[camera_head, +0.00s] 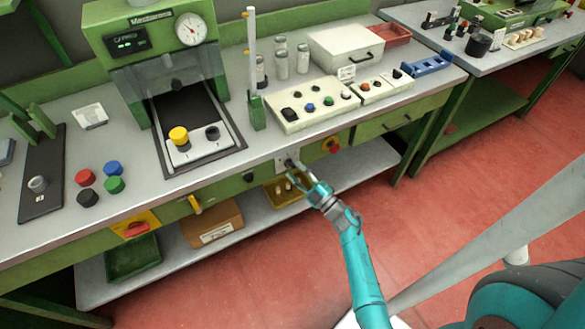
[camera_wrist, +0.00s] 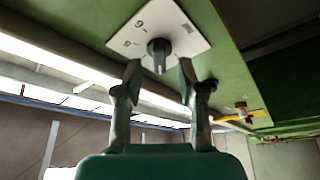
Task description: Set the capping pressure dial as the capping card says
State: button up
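The dial is a dark grey knob (camera_wrist: 159,48) on a white plate (camera_wrist: 126,32) with printed marks, set in the green front face of the bench. The plate also shows in the head view (camera_head: 281,163), partly hidden by my gripper (camera_head: 298,171). In the wrist view my gripper (camera_wrist: 160,70) is open, with a finger on either side of the knob and a visible gap to each. A white card (camera_head: 90,116) lies on the bench at the left, and a small card (camera_head: 346,74) stands by the white box. Their text is too small to read, so I cannot tell which is the capping card.
A yellow tray (camera_head: 284,190) sits on the lower shelf beneath. The red floor (camera_head: 450,200) in front is largely clear.

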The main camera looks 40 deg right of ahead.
jog(key=v, duration=0.9)
jog(key=shift+s, duration=0.2)
jog(key=s+a+r+m+h, duration=0.2)
jog(key=s+a+m, duration=0.15)
jog(key=a, duration=0.65)
jog(key=s+a+r+m+g, duration=0.2)
jog(key=s+a+r, duration=0.2)
jog(key=s, duration=0.4)
jog(key=s+a+r+m+g, duration=0.2)
jog(key=s+a+r, duration=0.3)
jog(key=s, duration=0.3)
jog(key=s+a+r+m+g+y, duration=0.1)
jog(key=s+a+r+m+g, duration=0.1)
jog(key=s+a+r, duration=0.3)
jog(key=s+m, duration=0.1)
jog(key=s, duration=0.3)
dwell(0.6)
